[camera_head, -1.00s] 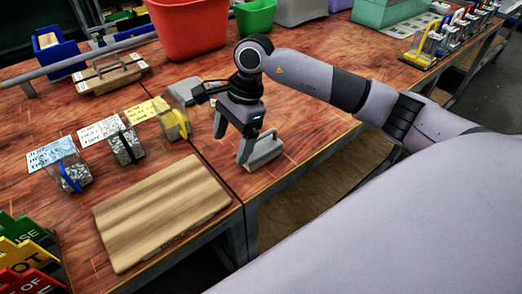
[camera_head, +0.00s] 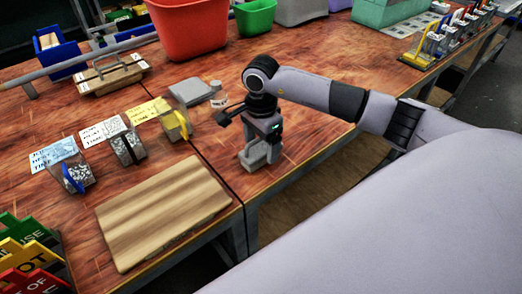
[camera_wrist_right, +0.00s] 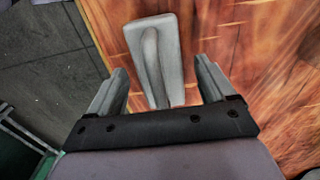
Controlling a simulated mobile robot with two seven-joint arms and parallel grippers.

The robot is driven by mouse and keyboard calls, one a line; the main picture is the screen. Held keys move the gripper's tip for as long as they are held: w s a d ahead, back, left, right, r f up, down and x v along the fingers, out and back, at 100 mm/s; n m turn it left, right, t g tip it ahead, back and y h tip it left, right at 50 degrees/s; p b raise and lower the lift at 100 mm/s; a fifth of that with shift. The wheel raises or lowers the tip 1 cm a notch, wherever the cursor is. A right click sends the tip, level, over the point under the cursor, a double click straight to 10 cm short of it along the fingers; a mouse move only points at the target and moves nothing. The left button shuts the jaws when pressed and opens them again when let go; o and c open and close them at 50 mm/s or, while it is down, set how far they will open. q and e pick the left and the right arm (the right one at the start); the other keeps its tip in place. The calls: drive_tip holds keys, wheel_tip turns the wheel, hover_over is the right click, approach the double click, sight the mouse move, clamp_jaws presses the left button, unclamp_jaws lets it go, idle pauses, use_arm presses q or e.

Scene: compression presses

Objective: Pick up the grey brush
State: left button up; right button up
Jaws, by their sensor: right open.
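The grey brush (camera_head: 258,158) lies on the wooden table near its front edge, right of the cutting board. In the right wrist view the brush (camera_wrist_right: 153,60) shows as a pale grey block with a raised handle along its middle. My right gripper (camera_head: 259,152) is open and points down over the brush. In the wrist view its two fingers (camera_wrist_right: 160,78) stand on either side of the brush's near end, with a gap on each side. Part of the brush is hidden behind the fingers in the head view. My left gripper is not in view.
A wooden board (camera_head: 165,210) lies left of the brush. A small white bottle (camera_head: 217,95) and a flat grey item (camera_head: 191,91) stand behind. A yellow-clipped block (camera_head: 176,125) is to the left, a red bin (camera_head: 190,30) at the back. The table's front edge is close by.

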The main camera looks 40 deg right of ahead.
drive_tip(key=c, duration=1.2)
drive_tip(key=shift+r, duration=0.2)
wheel_tip(320, 180, up, 20)
drive_tip(key=shift+f, duration=0.15)
drive_tip(key=shift+o, duration=0.8)
